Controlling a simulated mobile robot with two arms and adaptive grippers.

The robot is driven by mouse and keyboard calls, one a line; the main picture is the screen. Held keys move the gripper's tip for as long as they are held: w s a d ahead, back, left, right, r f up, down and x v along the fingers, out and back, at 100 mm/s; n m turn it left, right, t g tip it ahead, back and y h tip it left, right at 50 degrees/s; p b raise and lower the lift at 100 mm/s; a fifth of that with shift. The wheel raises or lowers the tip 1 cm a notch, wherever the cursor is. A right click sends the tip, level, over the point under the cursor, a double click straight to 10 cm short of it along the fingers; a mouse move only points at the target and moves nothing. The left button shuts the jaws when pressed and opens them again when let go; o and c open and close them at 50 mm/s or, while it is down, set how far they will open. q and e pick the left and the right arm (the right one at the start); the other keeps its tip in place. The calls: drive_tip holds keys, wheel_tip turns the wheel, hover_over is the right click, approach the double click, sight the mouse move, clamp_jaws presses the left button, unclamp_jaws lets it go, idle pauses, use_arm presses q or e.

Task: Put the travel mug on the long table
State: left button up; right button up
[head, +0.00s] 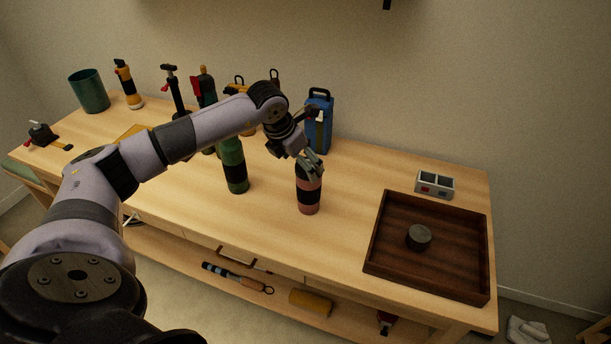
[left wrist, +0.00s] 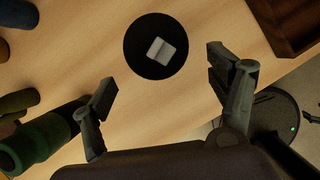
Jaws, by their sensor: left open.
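The travel mug, a pink cylinder with a black band (head: 308,197), stands upright on the long wooden table (head: 335,235). In the left wrist view its round black lid (left wrist: 140,58) with a pale square tab shows from above. My left gripper (head: 312,165) is at the mug's top in the head view, and its fingers partly hide the lid there. In the left wrist view the left gripper (left wrist: 174,80) is open, its fingers spread apart and the lid just beyond the gap between them. I cannot tell whether they touch it. My right gripper is not in view.
A green bottle with a black band (head: 236,170) stands left of the mug. A blue container (head: 319,125) stands behind. The table's front is clear.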

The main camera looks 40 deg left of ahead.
use_arm(q)
drive_tip(key=shift+v, duration=1.35)
drive_tip(key=shift+d, duration=0.15)
